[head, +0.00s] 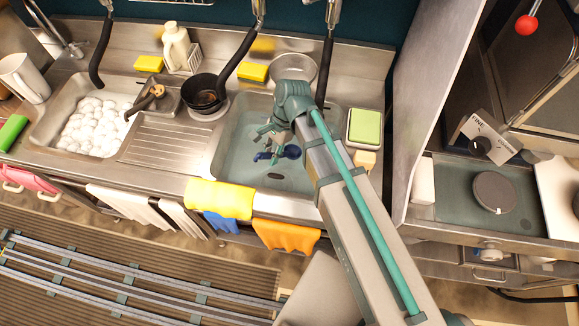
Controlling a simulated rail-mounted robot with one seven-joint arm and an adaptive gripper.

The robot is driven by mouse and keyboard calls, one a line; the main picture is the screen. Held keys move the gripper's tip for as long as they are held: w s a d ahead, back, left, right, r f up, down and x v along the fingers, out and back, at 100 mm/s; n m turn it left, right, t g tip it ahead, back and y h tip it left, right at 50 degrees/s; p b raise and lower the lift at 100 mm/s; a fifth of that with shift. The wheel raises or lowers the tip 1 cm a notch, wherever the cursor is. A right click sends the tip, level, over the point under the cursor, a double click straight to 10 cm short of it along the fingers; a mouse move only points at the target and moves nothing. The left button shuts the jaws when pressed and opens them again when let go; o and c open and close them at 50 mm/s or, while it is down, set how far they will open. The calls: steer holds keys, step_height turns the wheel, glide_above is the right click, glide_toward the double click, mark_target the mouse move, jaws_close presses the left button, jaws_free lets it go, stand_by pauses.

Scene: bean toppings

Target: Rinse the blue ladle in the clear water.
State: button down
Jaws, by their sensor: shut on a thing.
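The blue ladle (291,152) is over or in the right sink basin (236,155), which looks filled with clear water. My gripper (270,146) is shut on the ladle, with my arm reaching in from the lower right. The gripper and forearm hide part of the ladle and of the basin. I cannot tell whether the ladle's bowl is under the water surface.
The left basin (45,140) holds white foam. A black pan (205,95), yellow sponges (149,63) and a metal bowl (293,68) stand behind. Yellow (219,198) and orange (287,237) cloths hang at the front edge. A green-topped box (364,127) is right of the basin.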

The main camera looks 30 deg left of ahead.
steer(key=shift+r, duration=4.85)
